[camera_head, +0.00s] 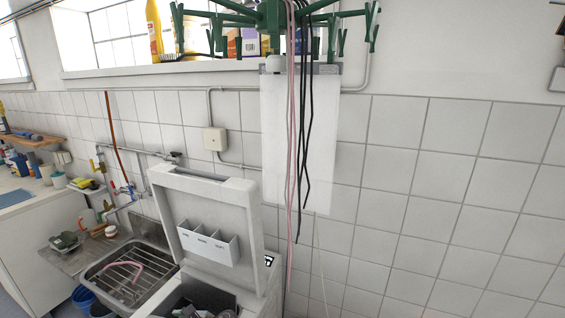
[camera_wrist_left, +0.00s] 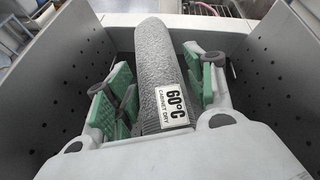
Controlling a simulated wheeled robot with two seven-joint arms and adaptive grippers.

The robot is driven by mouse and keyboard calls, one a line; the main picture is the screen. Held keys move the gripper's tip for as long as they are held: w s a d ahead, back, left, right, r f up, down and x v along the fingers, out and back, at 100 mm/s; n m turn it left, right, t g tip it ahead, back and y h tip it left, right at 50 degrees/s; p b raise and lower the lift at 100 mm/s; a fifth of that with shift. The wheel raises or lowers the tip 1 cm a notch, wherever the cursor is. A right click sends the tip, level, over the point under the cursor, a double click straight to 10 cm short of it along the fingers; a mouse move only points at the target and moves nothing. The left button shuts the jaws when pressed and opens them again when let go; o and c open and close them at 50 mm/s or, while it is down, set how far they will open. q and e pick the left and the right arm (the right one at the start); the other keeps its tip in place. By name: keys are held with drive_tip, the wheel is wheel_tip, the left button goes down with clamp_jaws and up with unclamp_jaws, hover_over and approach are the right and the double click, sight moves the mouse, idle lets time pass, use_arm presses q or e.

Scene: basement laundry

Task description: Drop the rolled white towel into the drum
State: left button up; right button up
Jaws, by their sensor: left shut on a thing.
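In the left wrist view my left gripper (camera_wrist_left: 158,84) has its green-padded fingers on both sides of a rolled towel (camera_wrist_left: 160,60). The roll looks grey, not white, and carries a white "60°C cabinet dry" label. It is held between two perforated metal walls, which look like opened drum flaps (camera_wrist_left: 60,75). In the head view the top-loading washer stands with its lid (camera_head: 208,215) up. Its opening (camera_head: 190,296) is at the bottom edge, with small dark and grey shapes in it that I cannot make out. The drum's inside is hidden. My right gripper is in neither view.
A steel sink (camera_head: 125,270) with a rack and pink hose is left of the washer. A green hanger (camera_head: 270,15) with dangling cords (camera_head: 300,120) hangs above, right of the lid. Tiled wall (camera_head: 440,190) stands behind.

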use_arm(q)
drive_tip(key=shift+f+b, duration=0.3)
drive_tip(key=o, duration=1.2)
drive_tip(key=shift+v, duration=3.75)
